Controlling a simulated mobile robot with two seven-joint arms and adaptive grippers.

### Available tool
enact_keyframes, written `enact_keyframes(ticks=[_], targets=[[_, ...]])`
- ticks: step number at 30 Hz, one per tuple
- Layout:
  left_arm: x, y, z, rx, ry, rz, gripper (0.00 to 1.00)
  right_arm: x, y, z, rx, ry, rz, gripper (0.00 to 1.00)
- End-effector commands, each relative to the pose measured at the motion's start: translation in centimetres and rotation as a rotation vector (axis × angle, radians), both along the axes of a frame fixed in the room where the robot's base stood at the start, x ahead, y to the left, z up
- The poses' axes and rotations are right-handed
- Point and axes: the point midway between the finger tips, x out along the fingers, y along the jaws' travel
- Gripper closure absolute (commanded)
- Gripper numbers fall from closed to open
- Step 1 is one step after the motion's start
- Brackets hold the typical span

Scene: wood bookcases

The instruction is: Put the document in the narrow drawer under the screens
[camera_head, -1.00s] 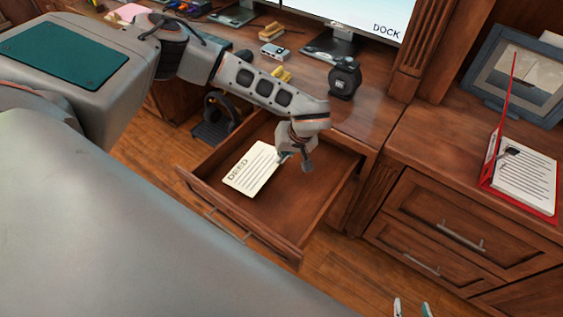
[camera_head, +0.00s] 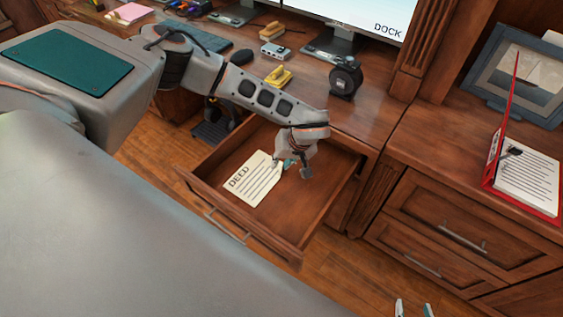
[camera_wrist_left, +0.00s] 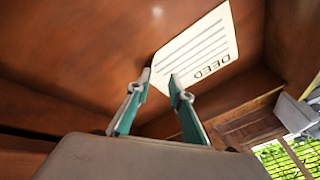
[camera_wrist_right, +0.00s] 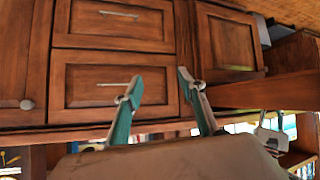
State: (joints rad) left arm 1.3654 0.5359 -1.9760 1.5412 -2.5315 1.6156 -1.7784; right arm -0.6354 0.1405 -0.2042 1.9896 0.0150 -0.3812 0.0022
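The cream document (camera_head: 254,179), marked DEED, lies face up on the floor of the pulled-out drawer (camera_head: 300,205) under the desk with the screens. It lies toward the drawer's left side. My left gripper (camera_head: 297,169) is inside the drawer just right of the document, its fingers apart. In the left wrist view the document (camera_wrist_left: 200,50) extends beyond the fingertips (camera_wrist_left: 160,75); I cannot tell whether a finger still touches its edge. My right gripper (camera_head: 412,309) is at the bottom edge of the head view. It is open and empty in the right wrist view (camera_wrist_right: 156,73).
A tape measure (camera_head: 345,77), a yellow stapler-like item (camera_head: 278,76) and a small grey box (camera_head: 275,51) stand on the desk. A red folder (camera_head: 505,120) and a picture frame (camera_head: 520,75) stand on the right cabinet. The drawer's right part is bare.

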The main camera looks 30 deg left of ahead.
Motion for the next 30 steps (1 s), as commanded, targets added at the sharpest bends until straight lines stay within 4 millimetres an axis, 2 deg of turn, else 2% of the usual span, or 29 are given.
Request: enact_keyframes(ticks=[5, 12, 18, 24, 30], targets=[[0.1, -0.6, 1.8, -0.002, -0.005, -0.003, 0.79, 0.0, 0.1, 0.4, 0.003, -0.001, 0.000, 0.60], [-0.3, -2.4, 6.4, -0.001, -0.006, -0.004, 0.79, -0.2, 0.4, 1.1, 0.014, -0.001, 0.000, 0.60], [-0.6, -3.6, 9.6, -0.001, -0.004, -0.002, 0.79, -0.3, 0.5, 1.3, 0.019, 0.001, -0.001, 0.60], [-0.8, -4.3, 11.1, 0.000, -0.001, -0.001, 0.79, -0.4, 0.5, 1.3, 0.020, 0.003, -0.001, 0.60], [-0.9, -4.4, 11.4, 0.001, 0.001, 0.000, 0.79, -0.4, 0.5, 1.2, 0.020, 0.007, -0.002, 0.60]])
